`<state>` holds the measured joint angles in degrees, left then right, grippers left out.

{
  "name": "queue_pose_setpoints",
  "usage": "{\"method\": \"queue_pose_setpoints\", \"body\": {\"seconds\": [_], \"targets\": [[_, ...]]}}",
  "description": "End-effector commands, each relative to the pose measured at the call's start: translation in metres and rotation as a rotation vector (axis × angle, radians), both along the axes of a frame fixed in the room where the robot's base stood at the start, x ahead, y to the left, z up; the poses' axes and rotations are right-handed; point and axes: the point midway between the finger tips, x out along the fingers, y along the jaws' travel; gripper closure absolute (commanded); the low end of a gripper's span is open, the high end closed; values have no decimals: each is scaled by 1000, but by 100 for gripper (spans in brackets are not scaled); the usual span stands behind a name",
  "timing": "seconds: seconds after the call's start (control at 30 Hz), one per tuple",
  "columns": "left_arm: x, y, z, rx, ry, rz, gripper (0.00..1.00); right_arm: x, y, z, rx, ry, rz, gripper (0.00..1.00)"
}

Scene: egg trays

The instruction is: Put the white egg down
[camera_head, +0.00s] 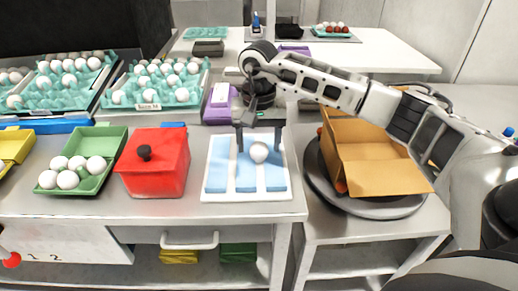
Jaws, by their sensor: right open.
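The white egg (258,152) rests on a white tray (247,196) with light blue strips, near its upper middle-right part. My right gripper (259,142) is over the tray, reaching in from the right. Its fingers are spread apart, one to the left of the egg and one to the right, with a gap showing on each side. The egg's underside is hidden. My left gripper is not in view.
Left of the tray stand a red lidded box (153,175) and a green carton (108,142) with several white eggs. Teal egg trays (125,88) stand behind. An open cardboard box (375,165) sits on a round dark plate (375,207) at the right.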

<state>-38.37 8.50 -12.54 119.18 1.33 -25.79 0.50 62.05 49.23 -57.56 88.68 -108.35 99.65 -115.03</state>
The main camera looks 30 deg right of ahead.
Motion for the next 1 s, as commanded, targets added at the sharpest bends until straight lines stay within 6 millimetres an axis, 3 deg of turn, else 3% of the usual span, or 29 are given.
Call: {"method": "queue_pose_setpoints", "body": {"seconds": [0.2, 0.43, 0.47, 0.57, 0.6, 1.0], "targets": [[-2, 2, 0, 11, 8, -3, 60, -2, 0, -25, 1, 2, 0, 36], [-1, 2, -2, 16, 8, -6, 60, -2, 1, -27, 1, -1, 1, 36], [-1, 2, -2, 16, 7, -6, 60, -2, 1, -27, 1, -1, 1, 39], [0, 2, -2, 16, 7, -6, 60, -2, 1, -27, 1, -1, 1, 67], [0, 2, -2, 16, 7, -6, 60, -2, 1, -27, 1, -1, 1, 69], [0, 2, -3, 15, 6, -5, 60, -1, 1, -24, 1, -2, 0, 69]]}}
